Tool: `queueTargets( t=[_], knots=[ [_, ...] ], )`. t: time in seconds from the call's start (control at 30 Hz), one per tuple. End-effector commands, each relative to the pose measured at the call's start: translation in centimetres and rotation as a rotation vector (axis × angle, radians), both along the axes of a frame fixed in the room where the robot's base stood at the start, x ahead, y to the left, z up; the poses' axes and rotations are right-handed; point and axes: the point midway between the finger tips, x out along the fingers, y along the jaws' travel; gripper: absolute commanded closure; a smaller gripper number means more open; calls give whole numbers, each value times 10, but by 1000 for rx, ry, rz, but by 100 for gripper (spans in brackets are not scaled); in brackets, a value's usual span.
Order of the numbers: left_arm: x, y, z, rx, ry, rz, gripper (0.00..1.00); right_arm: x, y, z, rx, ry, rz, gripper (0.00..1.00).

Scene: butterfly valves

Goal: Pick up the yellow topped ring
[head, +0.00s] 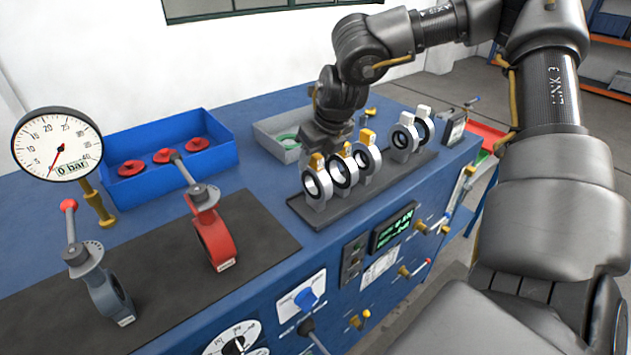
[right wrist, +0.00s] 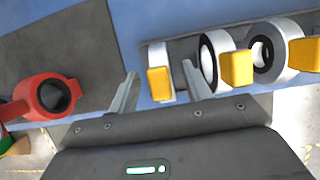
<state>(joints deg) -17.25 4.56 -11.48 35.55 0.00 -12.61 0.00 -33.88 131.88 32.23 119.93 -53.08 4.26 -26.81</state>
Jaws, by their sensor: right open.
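Three yellow topped rings stand upright in a row on a dark rack (head: 295,205) on the blue bench. In the head view they are the left ring (head: 311,187), the middle ring (head: 346,183) and the right ring (head: 375,156). My right gripper (head: 325,148) is above and behind them, its fingers mostly hidden. In the right wrist view, my right gripper (right wrist: 160,72) is open, with the leftmost ring's yellow top (right wrist: 160,84) between its fingers. The fingers look apart from it on both sides. Two more yellow topped rings (right wrist: 210,62) stand to its right. My left gripper is not in view.
White topped rings (head: 401,140) stand at the rack's far end. A red valve (head: 215,240) and a grey valve (head: 105,290) stand on the dark mat left. A blue bin (head: 222,152), a grey bin (head: 268,132) and a pressure gauge (head: 57,143) are behind.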

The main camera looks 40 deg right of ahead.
Motion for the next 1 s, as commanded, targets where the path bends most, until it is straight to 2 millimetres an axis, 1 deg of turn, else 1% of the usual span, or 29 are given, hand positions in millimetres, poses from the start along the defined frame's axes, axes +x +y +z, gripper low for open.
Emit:
queueTargets(
  t=[0.1, 0.4, 0.47, 0.5, 0.83, 0.93, 1.0],
  knots=[
    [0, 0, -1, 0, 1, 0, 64, 0, 0, 0, 0, 0, 0, 51],
    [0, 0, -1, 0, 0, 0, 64, 0, 0, 0, -1, 0, 0, 90],
    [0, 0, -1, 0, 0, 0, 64, 0, 0, 0, -1, 0, 0, 98],
    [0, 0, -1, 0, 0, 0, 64, 0, 0, 0, -1, 0, 0, 100],
    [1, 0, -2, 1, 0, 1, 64, 1, 0, 2, -1, -3, 0, 100],
    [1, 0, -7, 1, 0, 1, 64, 2, 0, 11, -2, -6, 0, 100],
    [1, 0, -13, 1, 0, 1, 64, 2, 0, 21, -3, -9, 0, 100]
  ],
)
